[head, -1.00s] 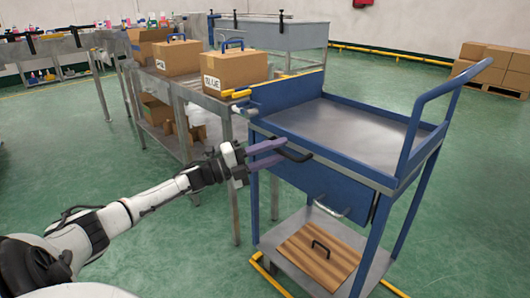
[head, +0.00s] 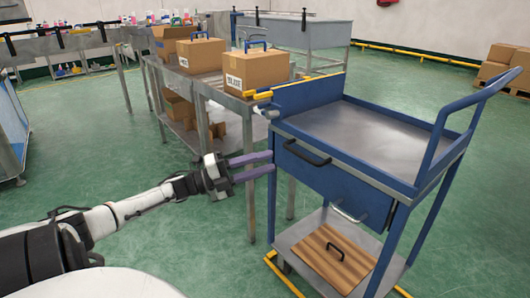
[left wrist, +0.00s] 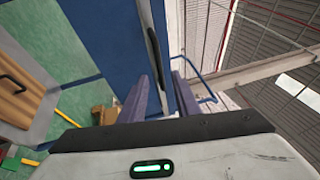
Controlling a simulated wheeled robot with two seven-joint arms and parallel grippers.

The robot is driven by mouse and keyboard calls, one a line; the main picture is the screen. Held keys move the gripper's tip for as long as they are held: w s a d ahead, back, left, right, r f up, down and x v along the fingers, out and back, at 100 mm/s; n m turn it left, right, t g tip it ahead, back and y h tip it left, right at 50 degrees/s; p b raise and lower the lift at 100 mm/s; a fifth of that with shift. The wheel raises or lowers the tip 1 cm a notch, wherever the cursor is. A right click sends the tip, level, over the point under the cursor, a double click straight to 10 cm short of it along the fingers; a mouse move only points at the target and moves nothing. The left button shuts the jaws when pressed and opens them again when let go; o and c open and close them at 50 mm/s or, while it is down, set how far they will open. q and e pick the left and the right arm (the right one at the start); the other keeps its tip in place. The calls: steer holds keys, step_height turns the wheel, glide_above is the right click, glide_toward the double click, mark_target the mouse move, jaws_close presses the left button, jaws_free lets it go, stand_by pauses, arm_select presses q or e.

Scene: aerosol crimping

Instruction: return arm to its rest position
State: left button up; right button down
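My left arm reaches in from the left in the head view. Its gripper (head: 272,163) has two purple fingers spread apart with nothing between them. The drawer (head: 335,185) looks shut. My right gripper is in neither view.
A workbench (head: 212,84) with cardboard boxes (head: 257,70) stands behind the cart. A wooden board (head: 330,254) with a black handle lies on the cart's lower shelf. The green floor (head: 120,155) left of the cart is clear around my arm.

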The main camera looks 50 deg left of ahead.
arm_select(q)
steer(key=shift+d+f, duration=0.1)
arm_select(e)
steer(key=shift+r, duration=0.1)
